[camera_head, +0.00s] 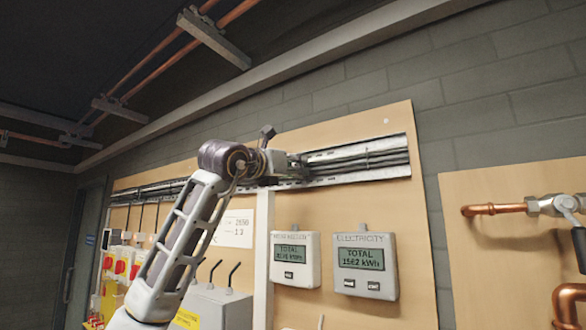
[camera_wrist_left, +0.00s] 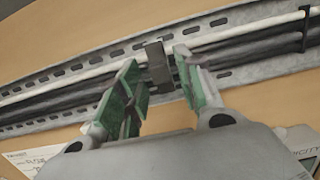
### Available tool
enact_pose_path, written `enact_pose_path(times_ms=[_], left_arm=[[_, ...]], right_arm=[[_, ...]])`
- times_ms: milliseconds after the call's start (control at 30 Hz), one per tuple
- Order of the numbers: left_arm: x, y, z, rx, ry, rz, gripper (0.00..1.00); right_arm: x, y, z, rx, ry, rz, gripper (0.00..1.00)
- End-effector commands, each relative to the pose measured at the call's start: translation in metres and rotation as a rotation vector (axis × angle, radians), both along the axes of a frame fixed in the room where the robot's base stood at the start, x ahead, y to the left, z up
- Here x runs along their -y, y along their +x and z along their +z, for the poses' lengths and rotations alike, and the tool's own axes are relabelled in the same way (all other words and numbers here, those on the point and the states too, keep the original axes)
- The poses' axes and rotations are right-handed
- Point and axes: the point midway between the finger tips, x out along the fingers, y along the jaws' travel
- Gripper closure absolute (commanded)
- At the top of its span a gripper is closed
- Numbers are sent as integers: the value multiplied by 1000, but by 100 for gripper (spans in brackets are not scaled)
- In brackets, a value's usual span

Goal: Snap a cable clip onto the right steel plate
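The right steel plate (camera_head: 345,181) is a slotted metal strip high on the wooden board, with black and white cables along it. Its slotted edge also shows in the left wrist view (camera_wrist_left: 62,72). A dark grey block-shaped cable clip (camera_wrist_left: 158,67) sits across the cables in the left wrist view. My left gripper (camera_wrist_left: 156,72) is open, its green-padded fingertips on either side of the clip, with small gaps visible. In the head view my left gripper (camera_head: 292,168) is at the plate's left part, where the clip cannot be made out. My right gripper is not in view.
Two grey meters, one reading heat-like text (camera_head: 295,259) and an electricity meter (camera_head: 365,265), hang below the plate. A narrow dark band (camera_wrist_left: 305,28) wraps the cables further right. Copper pipework (camera_head: 492,209) is on a separate board at right.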

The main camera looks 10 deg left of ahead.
Motion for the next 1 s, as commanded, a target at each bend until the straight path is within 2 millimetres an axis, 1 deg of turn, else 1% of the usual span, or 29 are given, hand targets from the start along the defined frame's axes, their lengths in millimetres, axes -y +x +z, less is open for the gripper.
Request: enact_pose_path(times_ms=[367,1000], left_arm=[[-1,-3,0,1,0,0,64],[-12,-31,-1,1,0,1,64]], right_arm=[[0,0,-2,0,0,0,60],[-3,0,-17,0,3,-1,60]])
